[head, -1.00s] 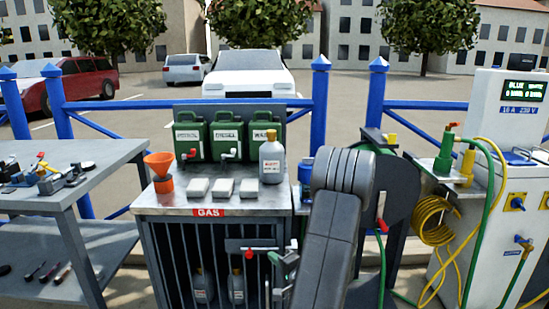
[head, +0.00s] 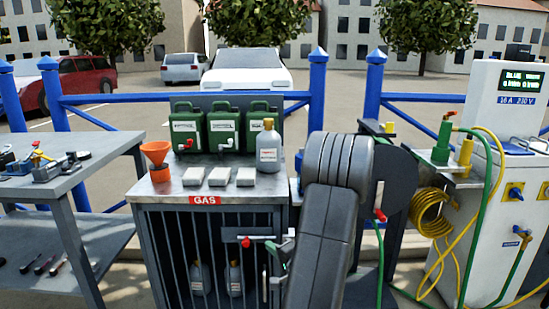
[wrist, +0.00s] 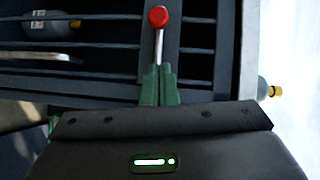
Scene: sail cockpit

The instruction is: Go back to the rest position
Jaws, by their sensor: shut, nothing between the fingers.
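My gripper (wrist: 158,86) shows its two green fingers together in the wrist view, shut and empty. In the head view my gripper (head: 284,250) is partly hidden behind my own arm, in front of the gas cabinet (head: 163,245). A red-knobbed metal lever (head: 246,242) on the cabinet front is just left of it. In the wrist view the red knob (wrist: 158,17) and its rod line up just beyond the fingertips. I cannot tell whether they touch.
On the cabinet top stand an orange funnel (head: 157,160), several green canisters (head: 225,128), a grey bottle (head: 268,148) and white blocks (head: 218,177). A workbench (head: 100,165) is at left. Hoses and a white pedestal (head: 495,185) are at right.

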